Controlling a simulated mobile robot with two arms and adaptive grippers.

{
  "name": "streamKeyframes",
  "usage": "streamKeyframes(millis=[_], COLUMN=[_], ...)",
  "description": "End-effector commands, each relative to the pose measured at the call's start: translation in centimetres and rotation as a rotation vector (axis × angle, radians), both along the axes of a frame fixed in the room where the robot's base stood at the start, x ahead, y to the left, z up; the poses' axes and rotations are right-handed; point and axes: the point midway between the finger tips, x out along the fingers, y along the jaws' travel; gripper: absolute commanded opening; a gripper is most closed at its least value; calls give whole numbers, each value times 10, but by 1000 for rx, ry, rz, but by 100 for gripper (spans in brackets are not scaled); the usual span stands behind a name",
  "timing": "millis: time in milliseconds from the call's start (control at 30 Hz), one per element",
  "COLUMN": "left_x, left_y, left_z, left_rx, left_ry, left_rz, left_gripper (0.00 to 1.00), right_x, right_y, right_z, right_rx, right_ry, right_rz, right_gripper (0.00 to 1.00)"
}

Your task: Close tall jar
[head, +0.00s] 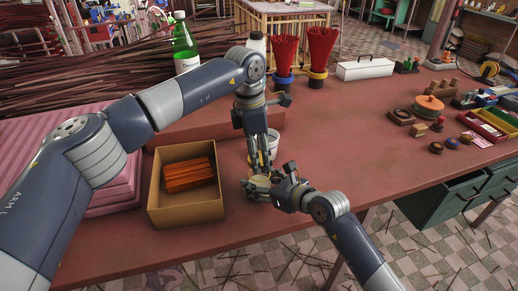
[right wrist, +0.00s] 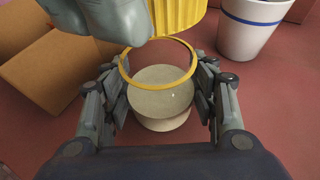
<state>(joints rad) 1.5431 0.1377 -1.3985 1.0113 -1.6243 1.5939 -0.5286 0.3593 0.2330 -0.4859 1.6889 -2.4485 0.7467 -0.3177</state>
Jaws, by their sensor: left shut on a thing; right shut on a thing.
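The tall jar (right wrist: 160,125) looks clear, with a yellow rim and a pale beige filling seen through it. It stands upright between the fingers of my right gripper (right wrist: 165,100), which is shut on it. In the head view my right gripper (head: 262,187) reaches it from the lower right and hides part of it. A ribbed yellow lid (right wrist: 180,14) is above and beyond the rim, apart from it in the right wrist view. My left gripper (head: 259,158) points down over the jar, shut on this lid, and mostly hides it.
An open cardboard box (head: 155,210) with orange-brown sticks stands left of the jar. A white cup with a blue rim (right wrist: 250,35) stands close behind it. A green bottle (head: 183,45) and red stick bundles (head: 285,52) are farther back.

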Motion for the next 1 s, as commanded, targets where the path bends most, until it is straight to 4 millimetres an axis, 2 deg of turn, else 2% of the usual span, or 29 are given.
streamKeyframes(millis=[533, 833, 1000], left_x=[0, 0, 0], left_y=[0, 0, 0], left_z=[-3, -18, -20], left_rx=[0, -1, -1], left_ry=[-1, 0, -1], left_rz=[0, 2, 2], left_gripper=[47, 47, 47], right_x=[0, 0, 0], right_y=[0, 0, 0], right_z=[-1, -1, -1], right_rx=[-2, -2, -2], right_ry=[2, 2, 2], right_rz=[0, 0, 0], right_gripper=[11, 11, 11])
